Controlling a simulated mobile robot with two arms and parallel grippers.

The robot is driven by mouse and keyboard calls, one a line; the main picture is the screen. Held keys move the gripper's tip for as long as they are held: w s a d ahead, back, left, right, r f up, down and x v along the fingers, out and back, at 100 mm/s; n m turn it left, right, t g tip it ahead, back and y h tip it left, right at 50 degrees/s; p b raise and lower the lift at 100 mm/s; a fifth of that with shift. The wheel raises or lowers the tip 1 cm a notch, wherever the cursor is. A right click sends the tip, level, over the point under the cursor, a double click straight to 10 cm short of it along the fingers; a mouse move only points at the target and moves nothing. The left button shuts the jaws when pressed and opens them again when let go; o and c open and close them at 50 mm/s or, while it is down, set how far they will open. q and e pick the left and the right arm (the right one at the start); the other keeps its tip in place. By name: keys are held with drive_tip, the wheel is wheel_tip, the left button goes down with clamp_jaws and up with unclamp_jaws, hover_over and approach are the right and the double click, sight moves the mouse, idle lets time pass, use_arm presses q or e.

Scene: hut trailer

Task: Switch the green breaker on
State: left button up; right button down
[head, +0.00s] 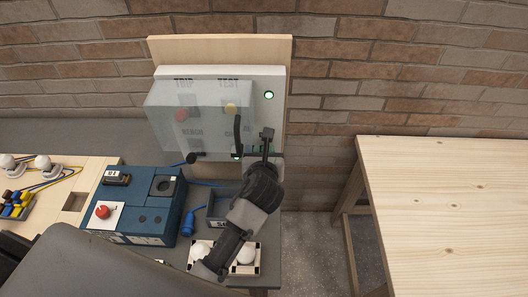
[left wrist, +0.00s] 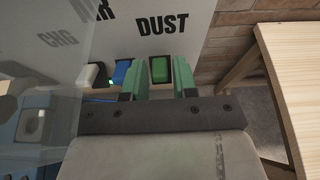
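The green breaker (left wrist: 159,69) sits under the word DUST, at the lower part of the white panel (left wrist: 205,30). Whether it is on or off I cannot tell. My left gripper (left wrist: 158,92) is open, with one green finger on each side of the green breaker in the left wrist view. Contact with it is unclear. In the head view my left gripper (head: 266,140) is at the panel's lower right and hides most of the breaker row. A blue breaker (left wrist: 121,72) and a white breaker (left wrist: 95,76) stand to the left. My right gripper is not in view.
A clear cover (head: 200,115) stands over the panel's left part, beside my gripper. A lit green lamp (head: 269,95) is at the upper right. A blue box with a red button (head: 102,212) is on the grey bench. A bare wooden table (head: 450,200) stands right.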

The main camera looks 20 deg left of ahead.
use_arm(q)
drive_tip(key=b+v, duration=0.2)
drive_tip(key=v, duration=0.8)
drive_tip(key=shift+s+r, duration=0.15)
drive_tip(key=shift+s, duration=0.15)
drive_tip(key=shift+d, duration=0.1)
